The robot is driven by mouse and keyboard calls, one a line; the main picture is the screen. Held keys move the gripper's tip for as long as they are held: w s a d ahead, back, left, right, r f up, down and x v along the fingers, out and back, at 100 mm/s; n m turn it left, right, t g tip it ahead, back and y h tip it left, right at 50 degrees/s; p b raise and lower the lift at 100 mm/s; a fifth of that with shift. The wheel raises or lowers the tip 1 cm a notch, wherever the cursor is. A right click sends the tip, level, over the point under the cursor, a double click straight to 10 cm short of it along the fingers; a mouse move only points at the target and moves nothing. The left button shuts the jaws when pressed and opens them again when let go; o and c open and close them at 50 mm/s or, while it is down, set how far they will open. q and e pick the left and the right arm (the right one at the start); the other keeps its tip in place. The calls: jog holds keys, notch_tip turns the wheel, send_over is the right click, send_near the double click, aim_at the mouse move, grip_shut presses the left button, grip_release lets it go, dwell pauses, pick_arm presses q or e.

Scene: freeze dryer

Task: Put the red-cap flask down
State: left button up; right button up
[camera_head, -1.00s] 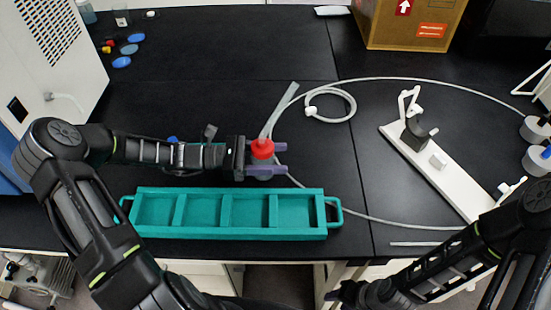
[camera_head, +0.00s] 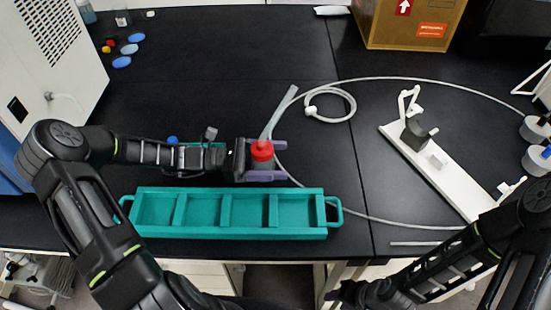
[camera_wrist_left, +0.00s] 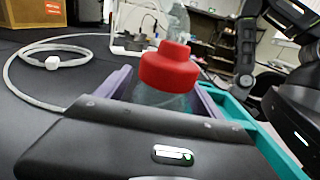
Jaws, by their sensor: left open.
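The red-cap flask (camera_head: 262,151) is upright just behind the teal rack, over the black bench. In the left wrist view its red cap (camera_wrist_left: 168,70) and part of its clear glass body show. Its base is hidden, so contact with the bench cannot be seen. My left gripper (camera_head: 268,160) is open, with its purple fingers on either side of the flask. The fingers also flank it in the left wrist view (camera_wrist_left: 160,92). My right gripper (camera_head: 347,291) is low in the head view, off the bench's front edge; its jaws are too dark to read.
The teal four-slot rack (camera_head: 228,233) lies empty in front of the flask. A white stand with a clamp (camera_head: 450,185) lies at right. A thin looped hose (camera_head: 350,108) runs across the bench. A cardboard box (camera_head: 405,30) stands at the back. Small coloured caps (camera_head: 122,62) lie back left.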

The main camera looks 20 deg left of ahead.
pick_arm(q)
jog(key=b+v, duration=0.1)
jog(key=v, duration=1.1)
